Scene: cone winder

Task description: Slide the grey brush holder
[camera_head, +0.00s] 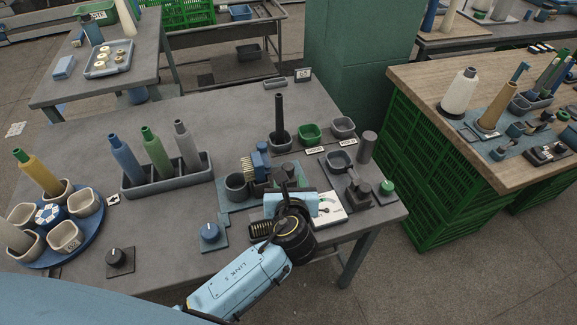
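A brush with yellow bristles (249,168) and a blue part stands on the table's right half. Dark grey parts lie under and beside it, and I cannot tell which is the brush holder. A round grey cup (236,187) stands just left of it on a blue-grey mat. My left gripper (285,188) is just right of and in front of the brush, over the mat. Its fingers are small, dark and partly hidden by its light-blue body, so its opening and any contact are unclear. My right gripper is not in view.
A grey rack (168,181) with several cones and a blue turntable (83,236) with cups stand left. A blue knob (210,232) and black knob (116,257) sit in front. Behind are a dark post (279,115) and a green bin (310,133). A white dial plate (326,209) lies right.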

